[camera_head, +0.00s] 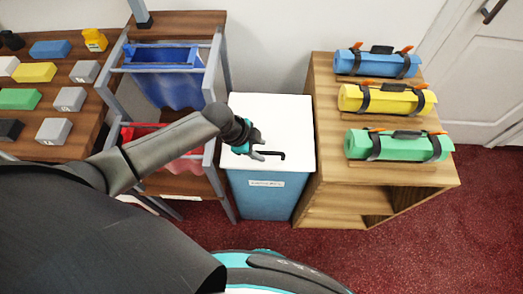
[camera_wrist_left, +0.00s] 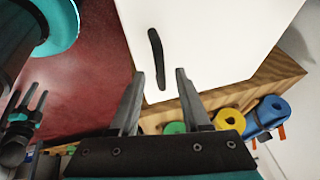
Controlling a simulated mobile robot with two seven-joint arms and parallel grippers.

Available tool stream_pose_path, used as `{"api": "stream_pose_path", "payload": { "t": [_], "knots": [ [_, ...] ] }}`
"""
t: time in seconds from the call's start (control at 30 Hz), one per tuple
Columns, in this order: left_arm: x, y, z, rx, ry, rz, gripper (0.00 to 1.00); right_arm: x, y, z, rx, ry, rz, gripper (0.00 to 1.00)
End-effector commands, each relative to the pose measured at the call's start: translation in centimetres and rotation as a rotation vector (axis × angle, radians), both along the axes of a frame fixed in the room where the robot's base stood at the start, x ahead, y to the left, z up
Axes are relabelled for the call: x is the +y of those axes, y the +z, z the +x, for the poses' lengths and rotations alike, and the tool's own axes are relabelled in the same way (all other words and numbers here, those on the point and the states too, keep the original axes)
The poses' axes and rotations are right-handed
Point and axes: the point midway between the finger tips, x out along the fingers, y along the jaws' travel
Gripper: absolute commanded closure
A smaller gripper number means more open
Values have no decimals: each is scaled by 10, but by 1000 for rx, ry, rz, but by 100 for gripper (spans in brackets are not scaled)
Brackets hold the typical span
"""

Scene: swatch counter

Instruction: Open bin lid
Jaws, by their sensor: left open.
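The bin (camera_head: 240,200) has a blue body with a white label and stands between the rack and the wooden shelf. Its white lid (camera_head: 268,115) looks shut and flat on top. A black bar handle (camera_head: 272,154) sits near the lid's front edge. My left gripper (camera_head: 259,154) is open and empty, over the front of the lid beside the handle. In the left wrist view the handle (camera_wrist_left: 156,45) lies ahead of and between the two spread fingers (camera_wrist_left: 160,80), against the white lid (camera_wrist_left: 210,40). My right gripper (camera_wrist_left: 28,102) shows at the left edge there, fingers apart.
A wooden shelf (camera_head: 440,180) with blue, yellow and green rolled mats stands right of the bin. A metal rack with a blue bin (camera_head: 165,58) and a red bin stands left. A table (camera_head: 60,110) with coloured blocks is farther left. Red carpet lies in front.

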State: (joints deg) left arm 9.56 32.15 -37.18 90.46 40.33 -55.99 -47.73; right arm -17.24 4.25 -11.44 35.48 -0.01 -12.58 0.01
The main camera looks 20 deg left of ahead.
Motion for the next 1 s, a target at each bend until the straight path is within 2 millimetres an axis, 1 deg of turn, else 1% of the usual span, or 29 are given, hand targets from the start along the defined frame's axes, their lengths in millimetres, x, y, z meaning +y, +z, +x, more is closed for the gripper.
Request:
{"api": "stream_pose_path", "payload": {
  "t": [0.03, 0.2, 0.5, 0.9, 0.93, 1.0],
  "knots": [
    [-2, -6, 2, 0, 1, -1, 53, 0, -3, 0, 0, 1, 0, 50],
    [-5, -14, 4, -1, -1, 0, 53, 0, -5, 0, -1, 1, 0, 50],
    [-5, -14, 5, -1, 0, 0, 53, -4, -5, 1, -1, 4, -5, 50],
    [-5, -14, 4, -1, 0, 0, 98, -4, -5, 1, -1, 4, -5, 50],
    [-5, -14, 4, -1, 0, 0, 100, -4, -5, 1, -1, 4, -5, 50],
    [-5, -14, 4, -1, 0, 0, 100, -4, -5, 1, -1, 2, -6, 50]
  ]
}}
